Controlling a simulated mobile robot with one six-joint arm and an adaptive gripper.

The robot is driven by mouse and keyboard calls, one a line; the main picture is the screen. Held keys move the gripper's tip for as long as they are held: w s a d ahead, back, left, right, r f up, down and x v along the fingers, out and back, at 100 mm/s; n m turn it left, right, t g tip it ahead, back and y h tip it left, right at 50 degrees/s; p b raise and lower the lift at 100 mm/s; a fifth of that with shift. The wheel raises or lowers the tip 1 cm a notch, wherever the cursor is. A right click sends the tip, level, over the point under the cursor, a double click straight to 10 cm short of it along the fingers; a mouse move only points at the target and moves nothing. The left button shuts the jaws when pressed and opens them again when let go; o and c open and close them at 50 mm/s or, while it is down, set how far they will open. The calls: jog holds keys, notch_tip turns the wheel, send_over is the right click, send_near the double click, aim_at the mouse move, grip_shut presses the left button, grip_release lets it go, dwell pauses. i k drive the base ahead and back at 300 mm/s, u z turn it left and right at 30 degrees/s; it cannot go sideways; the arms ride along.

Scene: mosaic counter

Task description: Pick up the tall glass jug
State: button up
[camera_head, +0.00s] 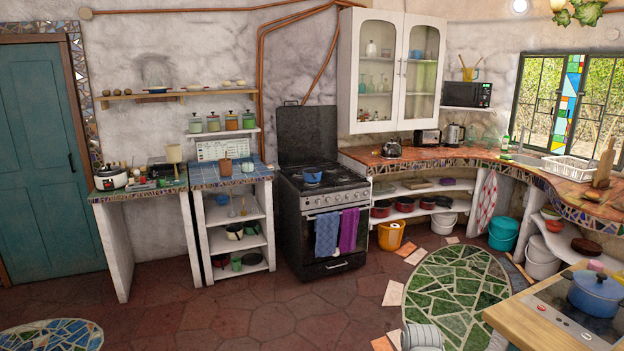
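I cannot single out a tall glass jug with certainty. Small glass vessels stand behind the doors of the white wall cabinet (395,17). A clear glass vessel (371,49) is on its upper shelf, and greenish glassware (368,83) is on the shelf below. Both cabinet doors look shut. Some faint clear glassware (489,136) also seems to stand on the corner counter, right of the electric kettle (454,134); its shapes are too small to tell. My gripper is not in view. A pale grey rounded part at the bottom edge may be mine.
A wooden-topped island (532,327) with a blue pot (595,293) on a hob is at the lower right. The stove (322,195) stands mid-back. A dish rack (567,168) is by the window.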

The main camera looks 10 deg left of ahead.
aim_at(247, 157)
jog(key=u, duration=0.35)
jog(key=i, duration=0.9)
jog(key=u, duration=0.85)
jog(key=i, duration=0.8)
jog(key=u, duration=0.6)
jog(key=i, duration=2.5)
jog(key=z, duration=0.45)
jog(key=i, duration=0.8)
jog(key=z, duration=0.4)
